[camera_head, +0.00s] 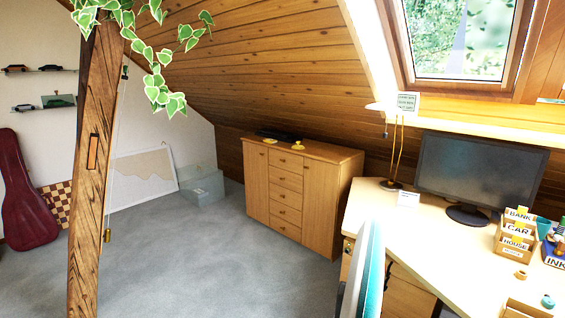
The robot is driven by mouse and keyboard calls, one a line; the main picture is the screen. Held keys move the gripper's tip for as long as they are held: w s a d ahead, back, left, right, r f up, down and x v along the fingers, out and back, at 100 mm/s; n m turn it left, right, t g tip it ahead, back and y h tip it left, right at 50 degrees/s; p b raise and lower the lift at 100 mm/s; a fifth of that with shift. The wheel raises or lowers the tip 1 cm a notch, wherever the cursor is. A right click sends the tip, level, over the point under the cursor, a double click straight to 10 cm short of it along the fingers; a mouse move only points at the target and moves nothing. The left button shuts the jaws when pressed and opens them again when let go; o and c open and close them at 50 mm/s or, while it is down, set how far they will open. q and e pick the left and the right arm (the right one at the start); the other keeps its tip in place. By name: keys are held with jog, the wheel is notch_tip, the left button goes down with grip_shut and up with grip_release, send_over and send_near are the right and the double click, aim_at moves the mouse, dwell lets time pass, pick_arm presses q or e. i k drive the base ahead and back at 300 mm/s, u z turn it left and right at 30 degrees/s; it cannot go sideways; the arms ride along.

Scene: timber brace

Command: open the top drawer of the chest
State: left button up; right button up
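The wooden chest (332,198) stands against the low panelled wall at the back, right of the middle. It has a centre column of several drawers with small knobs, between two doors. Its top drawer (287,160) looks shut, flush with the drawers below. A yellow item (298,145) and a dark flat item (272,135) lie on top of the chest. Neither of my grippers is in the camera_head view.
A timber post (90,190) stands close on the left, with leaves hanging from above. A desk (400,225) with a monitor (480,172) fills the right. A blue-white rounded object (368,272) stands before it. Grey floor (210,260) is clear up to the chest.

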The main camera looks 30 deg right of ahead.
aim_at(287, 161)
jog(key=u, duration=0.35)
jog(key=k, duration=0.45)
jog(key=u, duration=0.2)
jog(key=i, duration=2.45)
jog(key=z, duration=0.95)
jog(key=i, duration=1.8)
jog(key=z, duration=1.7)
jog(key=i, duration=1.4)
jog(key=z, duration=0.95)
